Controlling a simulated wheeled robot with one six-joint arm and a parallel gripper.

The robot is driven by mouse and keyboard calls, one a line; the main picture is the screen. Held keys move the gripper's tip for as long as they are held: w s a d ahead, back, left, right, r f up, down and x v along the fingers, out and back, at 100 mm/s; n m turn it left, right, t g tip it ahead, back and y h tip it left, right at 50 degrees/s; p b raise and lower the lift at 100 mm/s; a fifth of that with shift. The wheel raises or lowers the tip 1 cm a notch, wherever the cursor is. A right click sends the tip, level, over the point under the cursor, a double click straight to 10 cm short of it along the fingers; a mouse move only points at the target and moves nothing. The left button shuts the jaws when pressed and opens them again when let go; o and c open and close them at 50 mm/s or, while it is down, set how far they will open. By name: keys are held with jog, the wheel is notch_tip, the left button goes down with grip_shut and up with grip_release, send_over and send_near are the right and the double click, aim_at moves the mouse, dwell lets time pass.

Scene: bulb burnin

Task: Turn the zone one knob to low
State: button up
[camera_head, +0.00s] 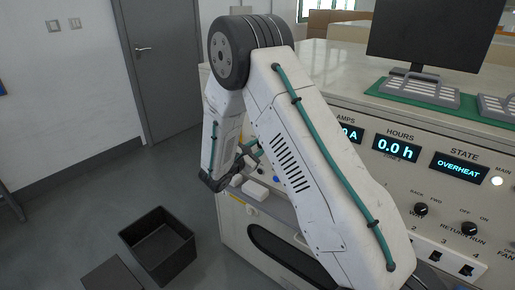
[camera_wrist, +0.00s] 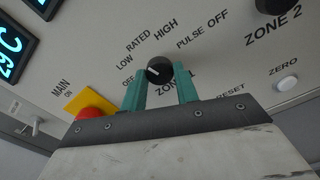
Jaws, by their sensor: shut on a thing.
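The zone one knob (camera_wrist: 159,69) is a round black dial with a short white pointer mark, on the pale panel in the wrist view. The mark points left, roughly toward the partly hidden first label of the scale; LOW, RATED and HIGH follow around it. My gripper (camera_wrist: 161,78) has its two green fingers on either side of the knob and is shut on it. The fingers partly cover the ZONE 1 label. In the head view my gripper (camera_head: 249,155) is small at the panel's left end, and my arm hides the knob.
A red button on a yellow plate (camera_wrist: 90,108) sits left of the fingers. The zone two knob (camera_wrist: 274,5) and a white ZERO button (camera_wrist: 286,83) are to the right. In the head view, an OVERHEAT display (camera_head: 459,167) is lit and a black bin (camera_head: 160,245) stands on the floor.

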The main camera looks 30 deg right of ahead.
jog(key=shift+n, duration=2.2)
jog(key=o, duration=1)
jog(key=v, duration=0.8)
